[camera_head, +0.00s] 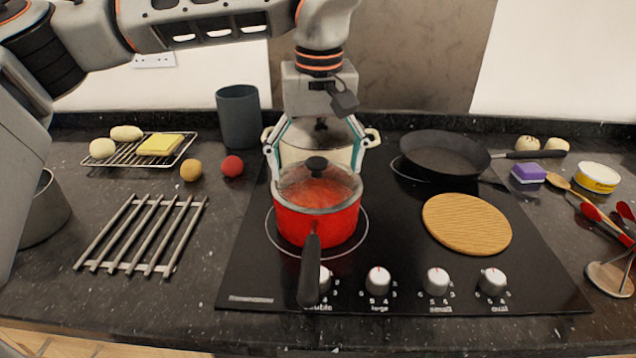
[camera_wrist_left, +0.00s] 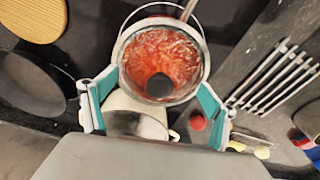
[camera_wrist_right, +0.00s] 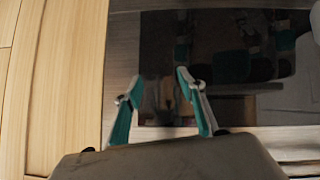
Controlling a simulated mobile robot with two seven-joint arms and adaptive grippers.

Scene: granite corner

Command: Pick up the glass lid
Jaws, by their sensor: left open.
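The glass lid (camera_head: 335,187) with a round black knob (camera_head: 316,166) lies on a red saucepan (camera_head: 312,222) on the front left burner. Red contents show through the glass. In the left wrist view the glass lid (camera_wrist_left: 138,49) and its dark knob (camera_wrist_left: 160,86) sit ahead of my gripper. My left gripper (camera_head: 318,148) is open and points down above the lid's far part, its fingers spread to either side. Nothing is between its fingertips. My right gripper (camera_wrist_right: 158,90) shows only in its own wrist view, open and empty, in front of a dark reflective panel.
A cream pot (camera_head: 290,152) stands right behind the red saucepan. A dark frying pan (camera_head: 445,153) is at the back right, a round wooden trivet (camera_head: 466,223) at the right. A metal rack (camera_head: 142,235) and a dark cup (camera_head: 239,117) are at the left.

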